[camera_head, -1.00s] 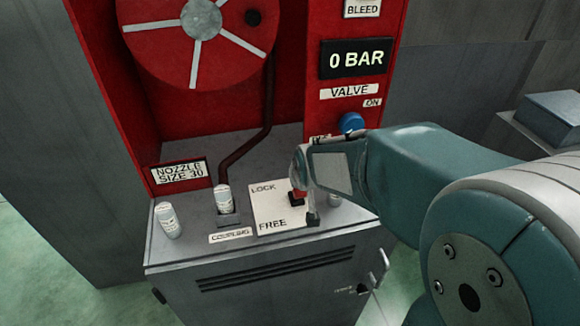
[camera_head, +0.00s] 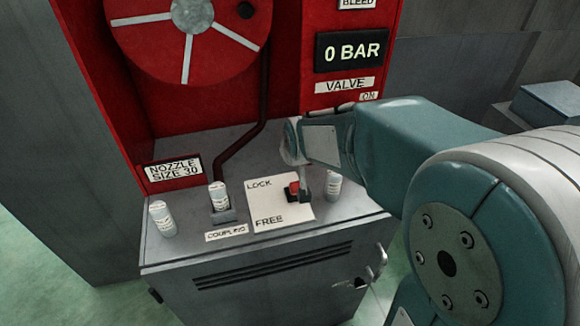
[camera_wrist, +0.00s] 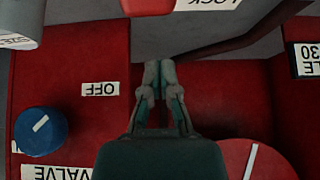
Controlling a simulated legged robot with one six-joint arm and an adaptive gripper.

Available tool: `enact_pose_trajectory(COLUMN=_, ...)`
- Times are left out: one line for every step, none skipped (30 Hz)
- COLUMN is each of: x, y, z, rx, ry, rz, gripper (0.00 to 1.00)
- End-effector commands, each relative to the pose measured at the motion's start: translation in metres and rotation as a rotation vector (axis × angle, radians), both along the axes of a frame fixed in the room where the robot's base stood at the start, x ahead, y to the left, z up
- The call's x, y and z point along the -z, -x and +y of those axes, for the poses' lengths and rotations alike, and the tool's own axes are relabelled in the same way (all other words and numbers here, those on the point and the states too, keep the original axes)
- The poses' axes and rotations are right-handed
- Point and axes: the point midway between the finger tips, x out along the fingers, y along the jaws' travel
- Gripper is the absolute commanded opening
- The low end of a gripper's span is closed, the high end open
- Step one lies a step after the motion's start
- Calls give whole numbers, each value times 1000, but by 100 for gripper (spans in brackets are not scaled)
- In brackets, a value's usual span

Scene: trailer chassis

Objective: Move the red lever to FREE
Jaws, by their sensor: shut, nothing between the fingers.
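The red lever (camera_head: 293,188) stands on the right side of a white plate (camera_head: 268,205) marked LOCK at the far end and FREE at the near end. It sits nearer the LOCK end. A red knob, likely this lever, shows at the top edge of the wrist view (camera_wrist: 148,6). My gripper (camera_head: 303,178) is shut and empty. It hangs just above and behind the lever in the head view; I cannot tell if it touches. The wrist view shows its fingertips (camera_wrist: 160,68) closed together.
White bottles stand on the grey cabinet top, one at left (camera_head: 161,218), one in the coupling (camera_head: 219,196) and one right of the plate (camera_head: 333,185). A blue valve knob (camera_wrist: 41,135) is on the red panel. The red hose reel (camera_head: 190,35) is at the back.

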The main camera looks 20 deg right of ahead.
Motion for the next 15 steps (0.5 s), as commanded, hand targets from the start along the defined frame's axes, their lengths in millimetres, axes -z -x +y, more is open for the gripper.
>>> enact_pose_trajectory(x=-6, y=8, z=0, rx=0, ry=0, rz=-2, gripper=0)
enact_pose_trajectory(x=-9, y=12, z=0, rx=0, ry=0, rz=-2, gripper=0)
enact_pose_trajectory(x=-13, y=17, z=0, rx=0, ry=0, rz=-3, gripper=0)
enact_pose_trajectory(x=-16, y=20, z=0, rx=0, ry=0, rz=-3, gripper=0)
enact_pose_trajectory(x=-19, y=24, z=0, rx=0, ry=0, rz=-3, gripper=0)
enact_pose_trajectory(x=-23, y=28, z=0, rx=0, ry=0, rz=-4, gripper=0)
enact_pose_trajectory(x=-26, y=31, z=0, rx=0, ry=0, rz=-4, gripper=0)
enact_pose_trajectory(x=-29, y=35, z=0, rx=0, ry=0, rz=-3, gripper=0)
enact_pose_trajectory(x=-33, y=40, z=0, rx=0, ry=0, rz=-4, gripper=0)
enact_pose_trajectory(x=-36, y=44, z=0, rx=0, ry=0, rz=-3, gripper=0)
enact_pose_trajectory(x=-40, y=48, z=0, rx=0, ry=0, rz=-4, gripper=0)
enact_pose_trajectory(x=-44, y=52, z=0, rx=0, ry=0, rz=-4, gripper=0)
enact_pose_trajectory(x=-47, y=56, z=0, rx=0, ry=0, rz=-4, gripper=0)
enact_pose_trajectory(x=-49, y=59, z=0, rx=0, ry=0, rz=-3, gripper=0)
enact_pose_trajectory(x=-53, y=63, z=0, rx=0, ry=0, rz=-4, gripper=0)
